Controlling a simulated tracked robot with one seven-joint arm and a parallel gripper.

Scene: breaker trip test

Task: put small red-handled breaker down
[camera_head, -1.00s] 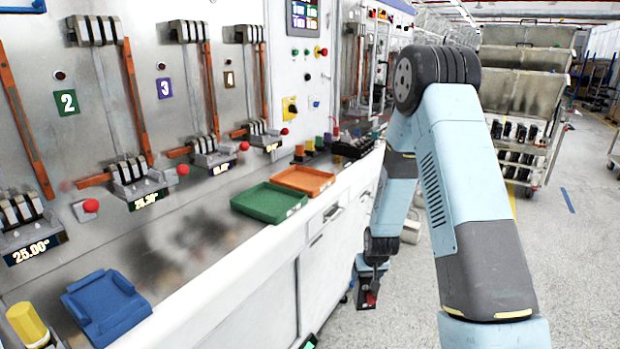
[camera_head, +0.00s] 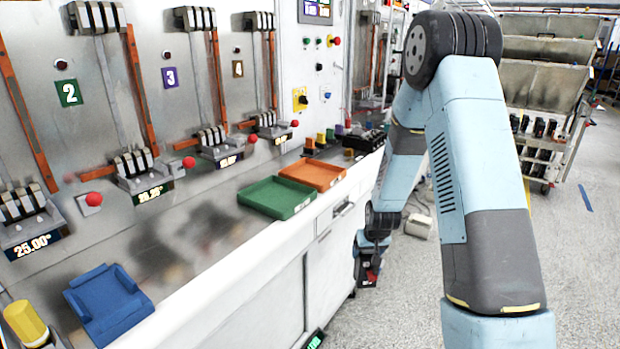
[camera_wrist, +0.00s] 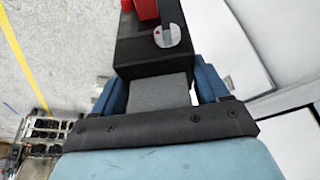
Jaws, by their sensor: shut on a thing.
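The small red-handled breaker (camera_wrist: 155,48) is a black block with a red handle and a round grey dial in the wrist view. In the head view the breaker (camera_head: 368,277) hangs low beside the white cabinet, over the floor. My gripper (camera_wrist: 160,88) has its blue fingers on both sides of the breaker's near end and is shut on it. In the head view my gripper (camera_head: 372,243) points down, to the right of the bench front. A green tray (camera_head: 277,197) and an orange tray (camera_head: 313,174) lie on the bench. Their insides look empty.
The bench top (camera_head: 190,262) has free room left of the green tray. A blue holder (camera_head: 108,304) and a yellow cylinder (camera_head: 27,324) stand at the near left. Test stations with red knobs line the back panel. A rack trolley (camera_head: 540,100) stands on the right.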

